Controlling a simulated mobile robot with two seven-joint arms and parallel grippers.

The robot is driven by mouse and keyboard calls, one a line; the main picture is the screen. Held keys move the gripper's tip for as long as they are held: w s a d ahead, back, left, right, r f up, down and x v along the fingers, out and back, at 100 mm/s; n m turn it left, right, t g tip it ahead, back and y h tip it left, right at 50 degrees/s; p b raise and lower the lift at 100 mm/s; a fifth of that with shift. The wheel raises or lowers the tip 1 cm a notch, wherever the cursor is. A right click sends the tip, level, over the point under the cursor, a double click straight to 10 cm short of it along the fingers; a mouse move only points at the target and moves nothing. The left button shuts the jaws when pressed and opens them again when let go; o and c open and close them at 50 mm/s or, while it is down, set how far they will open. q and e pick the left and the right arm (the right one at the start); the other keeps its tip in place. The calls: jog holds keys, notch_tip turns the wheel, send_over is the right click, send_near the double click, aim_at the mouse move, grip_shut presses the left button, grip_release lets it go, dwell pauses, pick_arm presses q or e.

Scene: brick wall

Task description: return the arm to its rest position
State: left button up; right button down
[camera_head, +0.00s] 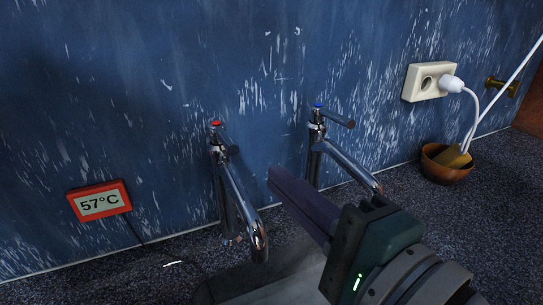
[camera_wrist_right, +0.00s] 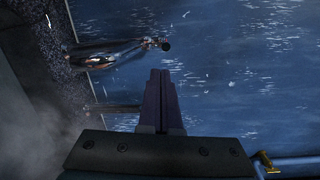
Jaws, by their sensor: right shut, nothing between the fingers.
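My right gripper (camera_head: 275,178) reaches in from the lower right in the head view, in front of the blue-capped tap (camera_head: 345,167). Its purple-grey fingers lie side by side, closed and empty. In the right wrist view the shut fingers (camera_wrist_right: 160,75) point at the blue wall. The red-capped tap (camera_head: 235,190) stands left of the gripper, apart from it in the picture. My left gripper is in neither view.
A red-framed display (camera_head: 100,202) reading 57°C is at the left. A wall socket (camera_head: 425,82) with a white plug and cable is at the upper right. A brown bowl (camera_head: 446,172) sits below it on the dark speckled counter (camera_head: 490,220). A basin lies below the taps.

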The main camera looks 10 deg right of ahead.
jog(key=s+f+n+g+p, duration=0.1)
jog(key=s+f+n+g, duration=0.3)
jog(key=s+n+g, duration=0.5)
jog(key=s+d+f+n+g+h+p, duration=0.1)
jog(key=s+d+f+n+g+h, duration=0.2)
jog(key=s+d+n+h, duration=0.85)
pick_arm(q)
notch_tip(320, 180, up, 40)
jog(key=p, duration=3.8)
pick_arm(e)
notch_tip(320, 180, up, 38)
jog(key=w+d+m+y, duration=0.1)
jog(key=m+y, duration=0.2)
jog(key=y, duration=0.1)
jog(key=shift+w+d+y, duration=0.35)
jog(key=shift+w, duration=0.05)
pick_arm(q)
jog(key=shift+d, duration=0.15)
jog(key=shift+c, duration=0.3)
